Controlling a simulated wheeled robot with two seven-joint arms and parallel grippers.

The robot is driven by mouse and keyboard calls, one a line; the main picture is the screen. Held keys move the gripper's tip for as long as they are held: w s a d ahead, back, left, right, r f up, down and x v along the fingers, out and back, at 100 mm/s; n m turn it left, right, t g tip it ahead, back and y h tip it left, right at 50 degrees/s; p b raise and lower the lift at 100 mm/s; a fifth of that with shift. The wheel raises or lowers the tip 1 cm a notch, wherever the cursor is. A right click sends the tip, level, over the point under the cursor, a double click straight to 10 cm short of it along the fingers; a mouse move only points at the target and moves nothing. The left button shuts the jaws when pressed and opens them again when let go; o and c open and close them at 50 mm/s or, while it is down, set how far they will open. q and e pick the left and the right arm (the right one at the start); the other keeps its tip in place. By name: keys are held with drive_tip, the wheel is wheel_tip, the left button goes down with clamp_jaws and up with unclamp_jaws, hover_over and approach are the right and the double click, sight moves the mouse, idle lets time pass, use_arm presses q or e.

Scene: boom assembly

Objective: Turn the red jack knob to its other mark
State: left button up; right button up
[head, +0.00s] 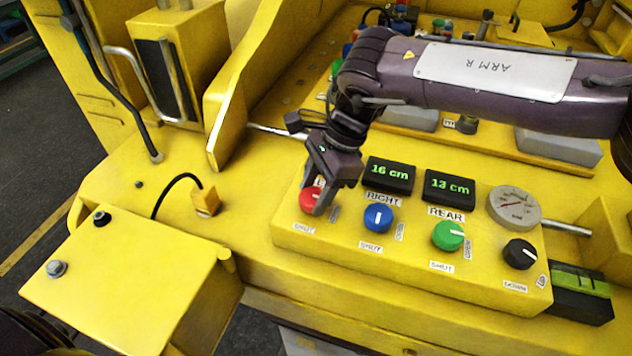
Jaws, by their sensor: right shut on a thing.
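The red jack knob (309,200) is at the left end of the sloped yellow control panel (400,270) in the head view. My right gripper (318,192) comes down from above and is shut on the red knob, with its fingers on either side. The fingers cover much of the knob, so I cannot tell which mark its pointer is at. A "SHUT" label (304,229) lies below the knob, and another small label (334,213) lies to its right. The display behind the red knob is hidden by the gripper. My left gripper is not in view.
A blue knob (379,218), a green knob (448,236) and a black knob (519,254) stand to the right. Displays read 16 cm (390,174) and 13 cm (449,189). A round gauge (514,207) is at right. A yellow box (120,280) stands at left.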

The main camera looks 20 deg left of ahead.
drive_tip(key=shift+n, duration=0.5)
drive_tip(key=o, duration=1)
drive_tip(key=b+v, duration=0.1)
drive_tip(key=v, duration=0.6)
drive_tip(key=shift+w+r, duration=0.25)
drive_tip(key=shift+r, duration=0.1)
